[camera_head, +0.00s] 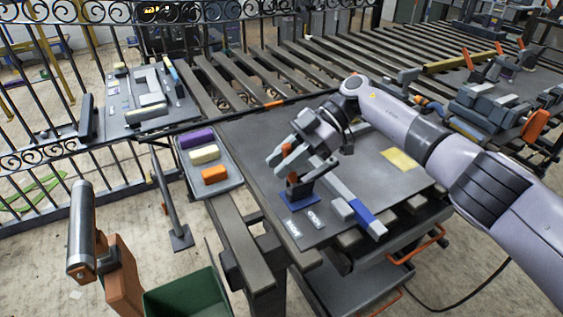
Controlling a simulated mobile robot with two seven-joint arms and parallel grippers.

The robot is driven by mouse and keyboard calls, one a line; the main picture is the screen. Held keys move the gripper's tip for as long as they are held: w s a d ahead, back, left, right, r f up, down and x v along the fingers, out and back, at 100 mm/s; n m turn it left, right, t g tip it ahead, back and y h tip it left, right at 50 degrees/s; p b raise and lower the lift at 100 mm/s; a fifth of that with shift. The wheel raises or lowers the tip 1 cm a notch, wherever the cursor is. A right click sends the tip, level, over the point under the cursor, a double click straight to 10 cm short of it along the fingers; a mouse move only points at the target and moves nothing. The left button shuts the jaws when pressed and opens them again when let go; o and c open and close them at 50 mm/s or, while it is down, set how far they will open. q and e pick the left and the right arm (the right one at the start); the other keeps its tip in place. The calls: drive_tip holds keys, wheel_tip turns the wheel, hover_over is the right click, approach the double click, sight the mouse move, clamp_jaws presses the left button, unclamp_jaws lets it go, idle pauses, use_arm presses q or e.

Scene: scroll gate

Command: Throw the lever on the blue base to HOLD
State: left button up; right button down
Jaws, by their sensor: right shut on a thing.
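The blue base (299,201) lies flat on the dark grey worktable, near its front left corner. A short lever with an orange part (292,179) stands up from the base. My right gripper (283,160) reaches in from the right, right above the base. Its pale fingers are shut on the top of the lever and partly hide it. Two small pale labels (293,229) lie on the tabletop in front of the base; their words are too small to read. My left gripper is out of view.
A tray (228,178) with purple, cream and orange blocks sits left of the table (345,130). A yellow pad (399,159) lies further right. A green bin (188,298) stands on the floor.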

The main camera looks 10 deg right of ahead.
drive_tip(key=shift+r, duration=0.1)
drive_tip(key=c, duration=1)
unclamp_jaws()
drive_tip(key=shift+c, duration=0.2)
drive_tip(key=b+v, duration=0.2)
drive_tip(key=v, duration=0.5)
drive_tip(key=shift+w+d, duration=0.1)
drive_tip(key=shift+d, duration=0.05)
